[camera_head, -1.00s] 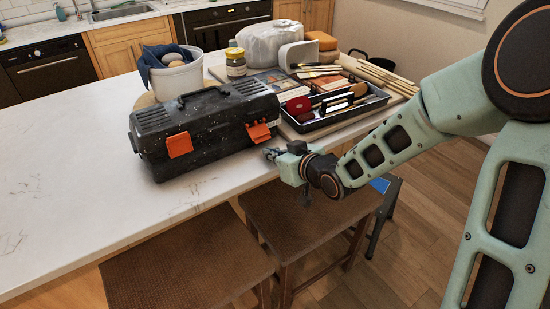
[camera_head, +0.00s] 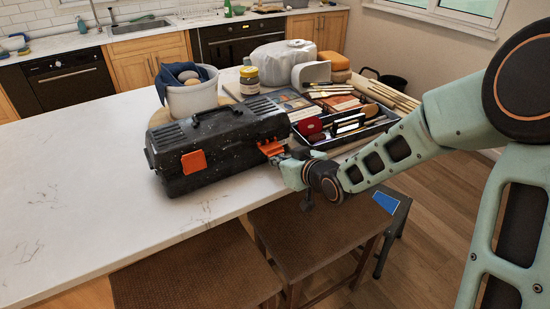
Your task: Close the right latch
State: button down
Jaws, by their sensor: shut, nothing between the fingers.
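The black toolbox (camera_head: 218,143) stands on the white counter with its lid down. Its left orange latch (camera_head: 194,162) lies flat against the front. Its right orange latch (camera_head: 270,147) sticks out from the front, near the right end. My gripper (camera_head: 279,156) is shut and empty, at or just beside the lower part of the right latch. The fingertips are small and partly merge with the latch and toolbox, so I cannot tell whether they touch it.
A black tray of tools (camera_head: 345,128) lies right of the toolbox, close to my arm. A white bucket (camera_head: 192,96) and a yellow-lidded jar (camera_head: 249,80) stand behind. Stools (camera_head: 310,232) stand below the counter's front edge. The counter (camera_head: 70,190) is clear at left.

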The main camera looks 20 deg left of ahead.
aim_at(274, 150)
jog(key=shift+s+d+r+p, duration=0.3)
jog(key=shift+d+r+p, duration=0.05)
jog(key=shift+r+p, duration=0.2)
jog(key=shift+s+d+r+p, duration=0.25)
jog(key=shift+d+r+p, duration=0.05)
jog(key=shift+r+p, duration=0.25)
jog(key=shift+s+d+r+p, duration=0.1)
jog(key=shift+r+p, duration=0.4)
jog(key=shift+r, duration=0.05)
jog(key=shift+s+d+r+p, duration=0.1)
jog(key=shift+r+p, duration=0.35)
jog(key=shift+r, duration=0.05)
jog(key=r, duration=0.1)
jog(key=w+a+r+p, duration=0.1)
jog(key=shift+w+a+r, duration=0.25)
jog(key=shift+a+r, duration=0.1)
jog(key=shift+r, duration=0.15)
